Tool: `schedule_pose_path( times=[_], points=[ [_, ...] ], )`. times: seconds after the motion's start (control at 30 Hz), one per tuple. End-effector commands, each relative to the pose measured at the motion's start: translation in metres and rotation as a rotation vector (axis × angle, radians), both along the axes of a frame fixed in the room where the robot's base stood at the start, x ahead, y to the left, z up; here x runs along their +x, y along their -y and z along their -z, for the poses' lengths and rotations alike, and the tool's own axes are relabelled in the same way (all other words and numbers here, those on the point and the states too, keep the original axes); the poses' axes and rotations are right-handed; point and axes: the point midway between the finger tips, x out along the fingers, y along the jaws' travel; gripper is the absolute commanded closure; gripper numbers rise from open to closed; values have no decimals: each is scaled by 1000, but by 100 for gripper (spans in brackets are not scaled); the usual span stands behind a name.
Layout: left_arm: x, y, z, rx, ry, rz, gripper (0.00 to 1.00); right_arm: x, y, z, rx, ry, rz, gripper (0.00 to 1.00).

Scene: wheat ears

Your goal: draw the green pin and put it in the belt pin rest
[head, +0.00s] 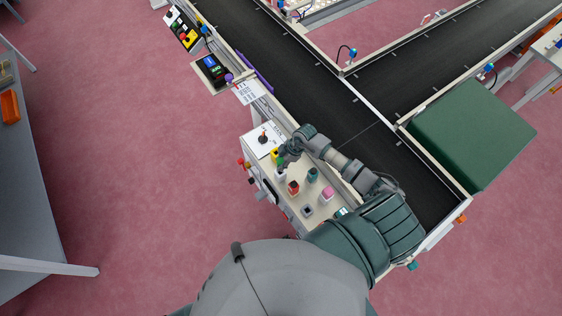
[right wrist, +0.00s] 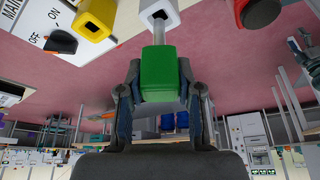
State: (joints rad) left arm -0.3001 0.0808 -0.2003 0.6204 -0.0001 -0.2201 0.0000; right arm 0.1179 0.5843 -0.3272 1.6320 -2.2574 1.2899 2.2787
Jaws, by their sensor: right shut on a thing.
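The green pin (right wrist: 158,75) has a block-shaped green head and a pale metal shank. In the right wrist view my right gripper (right wrist: 160,90) is shut on the head, one finger on each side. The shank runs toward the dark hole of a white socket (right wrist: 158,14); I cannot tell if its tip is still inside. In the head view my right gripper (head: 284,161) is over the left part of the small panel (head: 270,176), and it hides most of the pin. I cannot tell for sure which socket is the belt pin rest. My left gripper is not in view.
A yellow block (right wrist: 95,18) with a dark opening stands close beside the white socket. Red (head: 293,187), teal (head: 312,175) and pink (head: 327,193) pieces and a grey square socket (head: 307,210) stand on the panel. The black conveyor (head: 330,105) runs behind it.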

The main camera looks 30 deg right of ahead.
Motion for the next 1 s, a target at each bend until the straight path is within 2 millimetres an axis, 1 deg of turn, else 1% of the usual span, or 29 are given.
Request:
schedule_pose_path(
  times=[0.27, 0.57, 1.0],
  points=[
    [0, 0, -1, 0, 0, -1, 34, 0, -1, -1, 1, 0, 0, 100],
    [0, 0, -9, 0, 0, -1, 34, 0, -2, -1, 1, 0, 0, 100],
    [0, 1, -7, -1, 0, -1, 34, 0, -3, 4, 1, 0, 0, 100]
  ],
)
